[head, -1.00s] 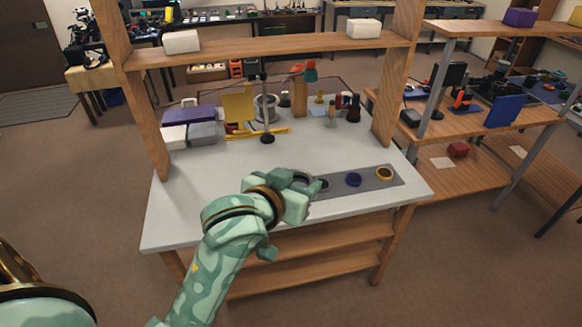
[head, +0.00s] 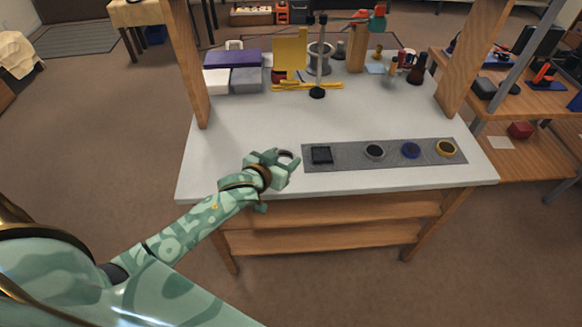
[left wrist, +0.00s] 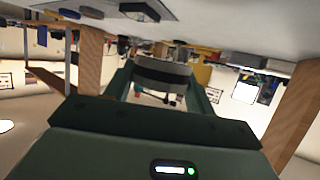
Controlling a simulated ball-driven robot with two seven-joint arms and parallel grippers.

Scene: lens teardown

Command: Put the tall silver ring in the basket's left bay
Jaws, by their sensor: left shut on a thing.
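My left gripper (head: 283,161) is shut on a silver ring (head: 286,154). It holds the ring at the left end of the grey mat (head: 340,159), near the table's front edge. A lower silver ring with a dark middle (head: 374,151) lies on the mat. I cannot clearly make out the basket or its left bay. My right gripper is not in view.
The mat also bears a black square piece (head: 321,154), a blue ring (head: 411,150) and a gold ring (head: 446,148). The table's middle left (head: 240,125) is clear.

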